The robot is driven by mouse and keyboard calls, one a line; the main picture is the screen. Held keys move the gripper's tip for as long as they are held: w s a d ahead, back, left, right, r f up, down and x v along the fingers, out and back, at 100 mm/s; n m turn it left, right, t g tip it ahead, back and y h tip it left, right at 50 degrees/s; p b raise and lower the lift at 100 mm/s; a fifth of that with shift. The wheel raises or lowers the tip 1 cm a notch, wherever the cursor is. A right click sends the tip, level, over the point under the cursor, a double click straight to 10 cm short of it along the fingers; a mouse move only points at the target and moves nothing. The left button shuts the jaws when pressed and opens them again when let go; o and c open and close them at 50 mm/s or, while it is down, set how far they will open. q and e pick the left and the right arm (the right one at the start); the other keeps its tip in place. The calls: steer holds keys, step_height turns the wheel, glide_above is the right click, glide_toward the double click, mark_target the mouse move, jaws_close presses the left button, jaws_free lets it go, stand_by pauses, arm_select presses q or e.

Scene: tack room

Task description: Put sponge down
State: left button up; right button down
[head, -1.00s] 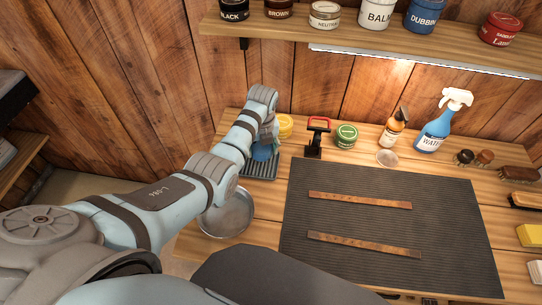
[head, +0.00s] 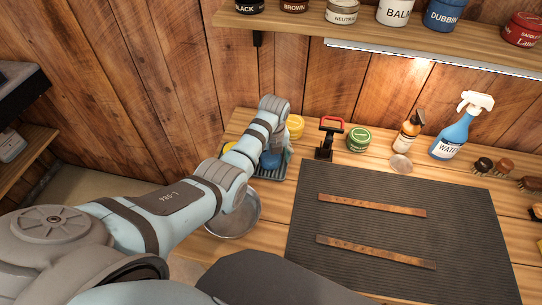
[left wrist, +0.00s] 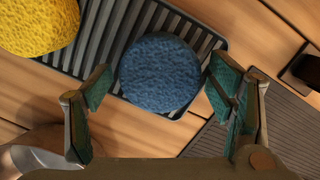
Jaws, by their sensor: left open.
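A round blue sponge (left wrist: 160,72) is between the two spread fingers of my left gripper (left wrist: 160,92) in the left wrist view, with a gap on each side. It appears to rest on a dark ribbed tray (left wrist: 212,40) and covers part of its near edge. In the head view the blue sponge (head: 270,160) shows beside my left gripper (head: 275,152), over the tray (head: 268,178). My left gripper is open. A yellow sponge (left wrist: 38,22) lies at the tray's left end. My right gripper is not in view.
A metal bowl (head: 236,216) stands just in front of the tray. A red-handled tool (head: 327,138) and a green tin (head: 358,139) stand to the right. A dark ribbed mat (head: 375,225) with two leather strips covers the middle of the bench.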

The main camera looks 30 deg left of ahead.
mark_target(272, 159)
arm_select(q)
steer(key=shift+r, duration=0.15)
steer(key=shift+r, duration=0.35)
step_height(272, 159, up, 11)
steer(key=s+d+p, duration=0.1)
steer(key=p, duration=0.1)
steer(key=shift+r, duration=0.15)
jaws_close()
stand_by(0.7)
